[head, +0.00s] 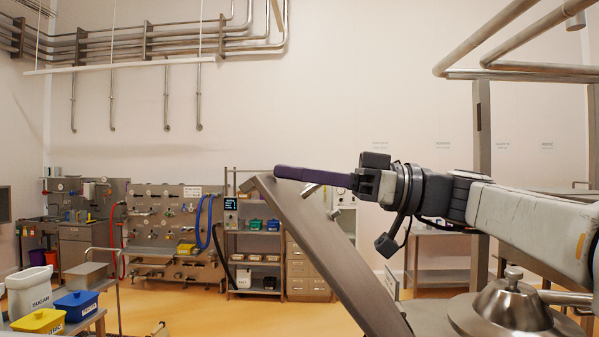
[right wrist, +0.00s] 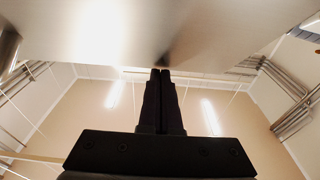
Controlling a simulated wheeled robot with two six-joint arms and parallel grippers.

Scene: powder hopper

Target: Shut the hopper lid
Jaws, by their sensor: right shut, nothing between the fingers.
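The hopper lid (head: 335,255) is a flat metal slab in the head view, standing open and steeply tilted, its upper end toward the left. In the right wrist view the lid (right wrist: 200,35) fills the top as a shiny metal face. My right gripper (head: 277,172) is shut and empty, pointing left across the lid's upper end. Its closed fingertips (right wrist: 161,72) overlap the lid's edge in the wrist view; I cannot tell whether they touch it. The hopper opening is out of view. My left gripper is not in view.
A conical metal cover (head: 512,305) with a knob stands at the lower right. A metal post (head: 482,130) rises behind my right arm. Bins, including a yellow one (head: 38,321), stand at lower left. Shelving (head: 258,245) is far behind; the air left of the lid is clear.

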